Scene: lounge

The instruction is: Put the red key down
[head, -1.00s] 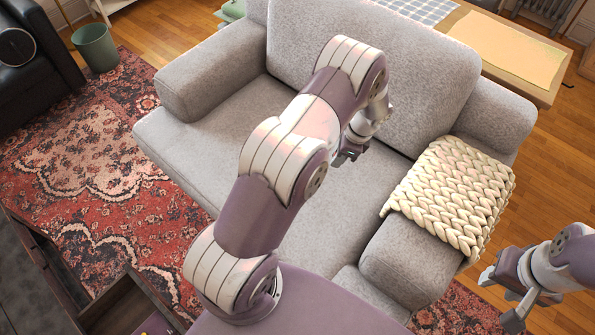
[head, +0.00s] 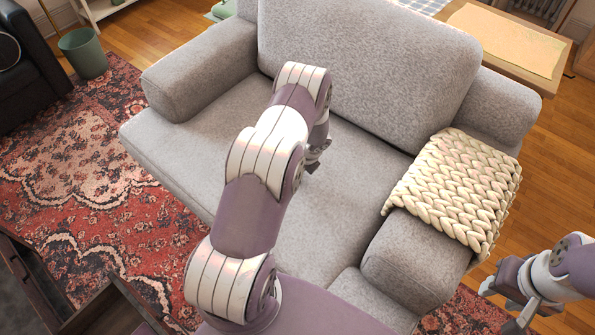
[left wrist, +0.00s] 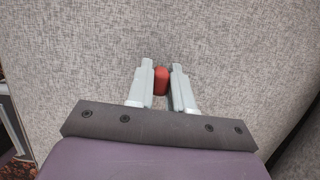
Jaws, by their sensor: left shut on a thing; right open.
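The red key (left wrist: 161,80) shows as a small red rounded piece between the fingers in the left wrist view; the rest of it is hidden. My left gripper (left wrist: 162,72) is shut on it, with grey sofa fabric filling the view behind. I cannot tell how far the key is from the fabric. In the head view my left gripper (head: 316,160) is over the sofa seat, mostly hidden by my own arm, and the key does not show there. My right gripper (head: 507,302) is open and empty at the lower right, beside the sofa's right arm.
The grey sofa (head: 205,120) has a bare seat on its left side. A cream knitted blanket (head: 455,190) lies over its right arm. A wooden table (head: 510,45) stands behind, and an open drawer (head: 105,310) is at the lower left. A green bin (head: 84,54) stands on the floor.

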